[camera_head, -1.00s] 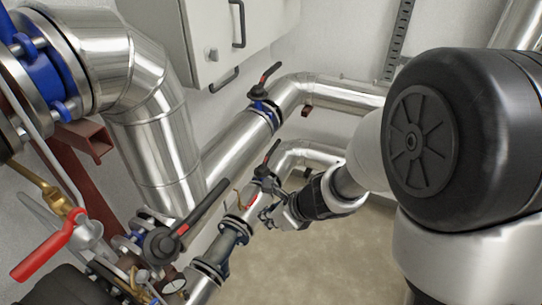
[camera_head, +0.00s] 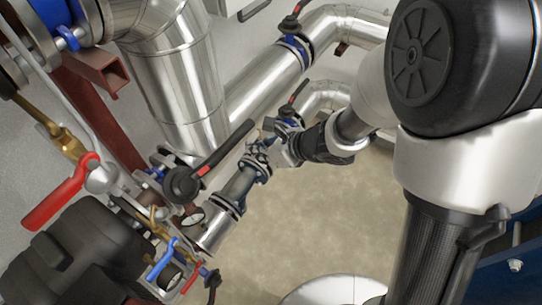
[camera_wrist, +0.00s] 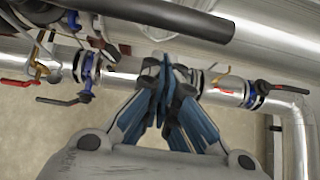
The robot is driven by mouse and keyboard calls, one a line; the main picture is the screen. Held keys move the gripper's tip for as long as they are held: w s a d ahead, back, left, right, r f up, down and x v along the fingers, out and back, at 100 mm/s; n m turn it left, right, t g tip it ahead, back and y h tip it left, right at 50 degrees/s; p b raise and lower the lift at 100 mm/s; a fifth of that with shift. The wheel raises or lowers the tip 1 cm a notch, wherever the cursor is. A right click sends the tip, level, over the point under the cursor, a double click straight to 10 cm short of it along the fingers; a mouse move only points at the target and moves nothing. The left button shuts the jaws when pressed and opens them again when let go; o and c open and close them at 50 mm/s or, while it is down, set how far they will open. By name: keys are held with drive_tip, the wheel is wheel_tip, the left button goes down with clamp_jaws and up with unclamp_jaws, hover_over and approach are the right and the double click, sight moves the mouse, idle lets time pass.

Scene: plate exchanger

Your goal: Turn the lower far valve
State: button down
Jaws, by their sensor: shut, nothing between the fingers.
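The lower far valve (camera_head: 290,115) sits on the lower silver pipe in the head view, with a blue body and a black lever (camera_head: 299,94) with a red mark. In the wrist view its blue flange (camera_wrist: 254,95) and black lever (camera_wrist: 281,89) are at the right. My gripper (camera_head: 264,147) is by the lower pipe, on the near side of this valve. In the wrist view my gripper (camera_wrist: 165,72) has its fingertips together and empty, in front of the pipe and left of the valve. I cannot tell whether it touches the pipe.
The upper far valve (camera_head: 292,24) is on the thicker pipe behind. A nearer valve has a long black lever (camera_head: 222,150). The floor (camera_head: 300,215) is clear.

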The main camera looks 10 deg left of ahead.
drive_tip(key=shift+w+a+r, duration=0.3)
drive_tip(key=shift+a+r, duration=0.2)
drive_tip(key=shift+a, duration=0.1)
